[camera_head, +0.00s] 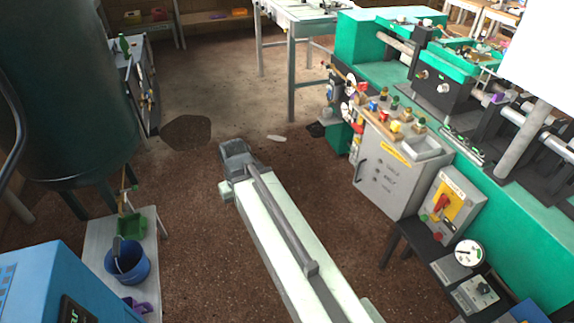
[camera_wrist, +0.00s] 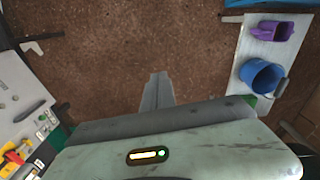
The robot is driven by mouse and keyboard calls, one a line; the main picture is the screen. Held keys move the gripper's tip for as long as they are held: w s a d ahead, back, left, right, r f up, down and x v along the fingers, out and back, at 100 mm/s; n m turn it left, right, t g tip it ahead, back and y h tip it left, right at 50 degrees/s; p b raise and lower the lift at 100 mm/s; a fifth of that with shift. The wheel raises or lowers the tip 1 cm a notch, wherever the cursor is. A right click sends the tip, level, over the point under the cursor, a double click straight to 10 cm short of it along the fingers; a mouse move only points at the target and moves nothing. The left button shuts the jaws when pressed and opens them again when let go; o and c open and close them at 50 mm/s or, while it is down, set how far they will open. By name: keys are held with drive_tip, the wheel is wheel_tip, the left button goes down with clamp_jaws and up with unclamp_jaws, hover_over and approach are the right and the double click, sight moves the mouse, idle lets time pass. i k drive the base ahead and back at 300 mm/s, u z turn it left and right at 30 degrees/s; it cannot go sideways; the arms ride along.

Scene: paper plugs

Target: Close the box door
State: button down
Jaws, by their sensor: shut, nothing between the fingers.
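A grey control box (camera_head: 393,168) stands at the right in the head view, against the green machine. A dark handle is on the left of its front face, with several small knobs beside it. I cannot tell whether this face is a door standing ajar or closed. My arm reaches across the middle of the head view and its end is left of the box, over open floor, apart from it. In the wrist view my gripper (camera_wrist: 158,88) is shut and empty, with bare floor around its tips. A grey panel (camera_wrist: 18,88) with a dark handle shows at the left there.
A smaller box with a red switch (camera_head: 446,205) and a round gauge (camera_head: 468,252) are nearer at the right. A blue bucket (camera_head: 128,262) stands on a low white bench at the left, below a dark tank (camera_head: 65,90). The brown floor between is mostly clear.

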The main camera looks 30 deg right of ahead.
sight(381, 175)
drive_tip(key=z, duration=0.05)
drive_tip(key=k, duration=0.5)
drive_tip(key=z, duration=0.4)
drive_tip(key=i, duration=1.05)
drive_tip(key=u, duration=1.2)
